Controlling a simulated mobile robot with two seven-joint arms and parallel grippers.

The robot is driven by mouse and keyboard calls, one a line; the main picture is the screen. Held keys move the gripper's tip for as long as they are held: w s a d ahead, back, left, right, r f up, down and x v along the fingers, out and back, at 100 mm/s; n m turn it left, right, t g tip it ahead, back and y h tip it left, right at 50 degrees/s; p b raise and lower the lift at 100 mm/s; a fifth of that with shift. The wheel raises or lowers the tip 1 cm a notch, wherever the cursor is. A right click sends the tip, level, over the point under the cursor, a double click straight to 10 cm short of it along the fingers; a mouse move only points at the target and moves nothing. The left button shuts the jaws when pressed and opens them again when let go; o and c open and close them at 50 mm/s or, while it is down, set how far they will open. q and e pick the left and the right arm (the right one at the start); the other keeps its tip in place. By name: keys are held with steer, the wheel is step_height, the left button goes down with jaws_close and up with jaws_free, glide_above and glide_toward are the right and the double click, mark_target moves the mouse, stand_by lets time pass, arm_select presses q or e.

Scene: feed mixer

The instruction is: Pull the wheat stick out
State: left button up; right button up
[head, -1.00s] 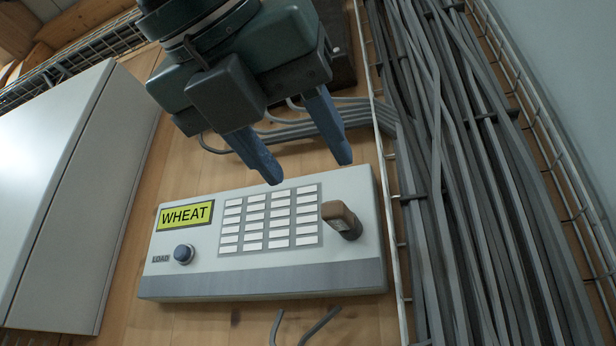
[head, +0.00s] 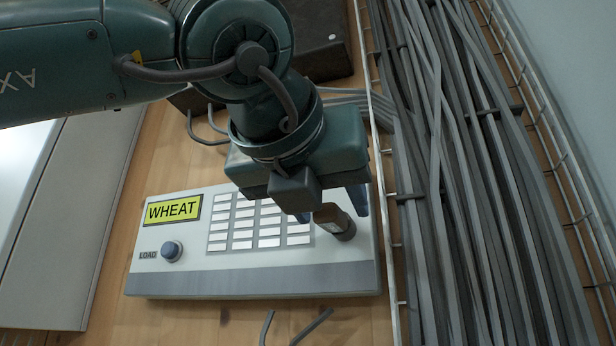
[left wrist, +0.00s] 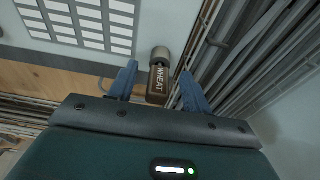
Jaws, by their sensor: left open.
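The wheat stick (head: 330,216) is a brown handle in a dark round socket at the right end of the white control panel (head: 350,269). In the left wrist view the wheat stick (left wrist: 158,78) shows the word WHEAT on its face. My left gripper (head: 332,208) is open, with one blue finger on each side of the stick. In the left wrist view the left gripper's fingertips (left wrist: 158,80) stand apart, with small gaps to the stick. The left hand hides part of the stick in the head view. My right gripper is in neither view.
The panel bears a yellow WHEAT label (head: 173,210), a round LOAD button (head: 171,251) and a grid of white labels (head: 257,223). A wire tray with grey cables (head: 455,200) runs close to the panel's right. A pale cabinet (head: 75,220) stands at left.

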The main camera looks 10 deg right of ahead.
arm_select(q)
steer(key=shift+w+d+f, duration=0.1)
steer(key=shift+w+d, duration=0.1)
steer(key=shift+w, duration=0.15)
steer(key=shift+c, duration=0.2)
jaws_close()
stand_by(0.5)
